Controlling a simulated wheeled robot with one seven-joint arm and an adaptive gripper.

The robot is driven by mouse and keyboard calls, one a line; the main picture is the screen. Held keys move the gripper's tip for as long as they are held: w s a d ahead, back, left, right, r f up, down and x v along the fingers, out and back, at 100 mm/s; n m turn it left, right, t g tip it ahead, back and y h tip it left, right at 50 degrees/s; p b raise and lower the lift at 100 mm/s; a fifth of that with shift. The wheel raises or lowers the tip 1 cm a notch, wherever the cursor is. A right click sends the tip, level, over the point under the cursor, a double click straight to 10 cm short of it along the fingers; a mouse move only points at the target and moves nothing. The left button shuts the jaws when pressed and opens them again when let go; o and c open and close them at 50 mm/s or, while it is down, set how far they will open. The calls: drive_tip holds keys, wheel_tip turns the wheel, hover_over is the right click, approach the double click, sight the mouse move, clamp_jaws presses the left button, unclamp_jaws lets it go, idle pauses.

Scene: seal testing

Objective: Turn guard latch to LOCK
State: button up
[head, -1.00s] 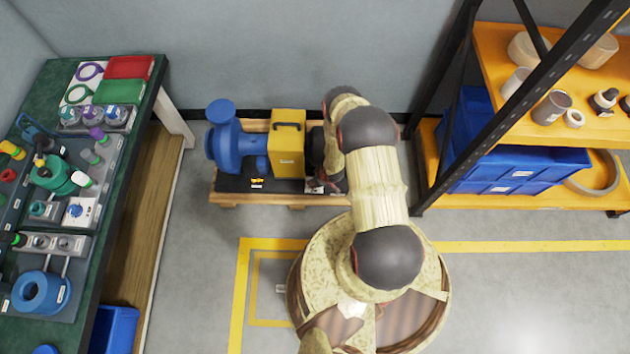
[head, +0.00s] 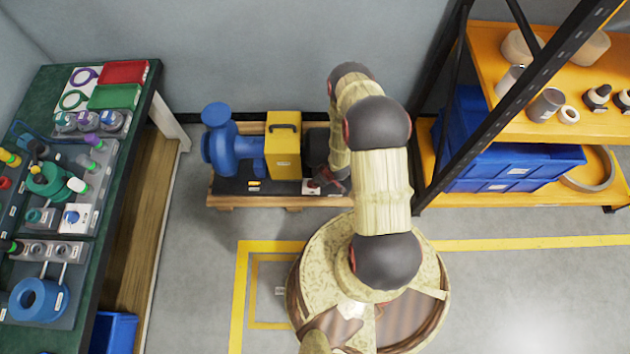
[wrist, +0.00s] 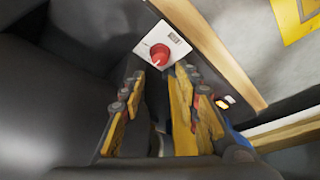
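A red round knob (wrist: 160,54) with a pale pointer mark sits on a white plate (wrist: 178,45) in the wrist view; it appears to be the guard latch. The plate's lettering is too small to read. My gripper (wrist: 161,78) is open, with its two yellow-padded fingers apart and nothing between them. The knob lies just beyond the fingertips, roughly in line with the gap; contact is not visible. In the head view the white plate (head: 312,187) shows at the pallet's front edge, right of the yellow guard box (head: 283,150). My arm partly hides that area.
A blue pump (head: 226,150) stands left of the guard box on a wooden-edged pallet (head: 230,201). A green workbench (head: 118,190) with several parts is at left. An orange shelf rack (head: 545,120) with blue bins (head: 510,170) stands close at right. Floor in front is clear.

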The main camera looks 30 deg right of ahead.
drive_tip(key=shift+v, duration=1.35)
drive_tip(key=s+r+m+g, duration=0.25)
drive_tip(key=s+g, duration=0.35)
drive_tip(key=s, duration=0.7)
drive_tip(key=w+a+r+m+g+h+p, duration=0.1)
drive_tip(key=w+r, duration=0.1)
drive_tip(key=r, duration=1.7)
drive_tip(key=w+a+r+m+p, duration=0.1)
drive_tip(key=r+p, duration=0.1)
drive_tip(key=r, duration=1.7)
drive_tip(key=s+a+r+t+p, duration=0.1)
drive_tip(key=a+r, duration=0.3)
drive_tip(key=r, duration=0.9)
drive_tip(key=s+a+r+n+t+p, duration=0.1)
drive_tip(key=s+a+r+t, duration=0.2)
drive_tip(key=r, duration=1)
drive_tip(key=s+a+r+n+t+p, duration=0.1)
drive_tip(key=a+r+t, duration=0.3)
drive_tip(key=r, duration=0.9)
drive_tip(key=a+p, duration=0.1)
drive_tip(key=a, duration=0.1)
drive_tip(key=shift+s+a+r, duration=0.15)
drive_tip(key=shift+s+a, duration=0.2)
drive_tip(key=shift+s, duration=0.05)
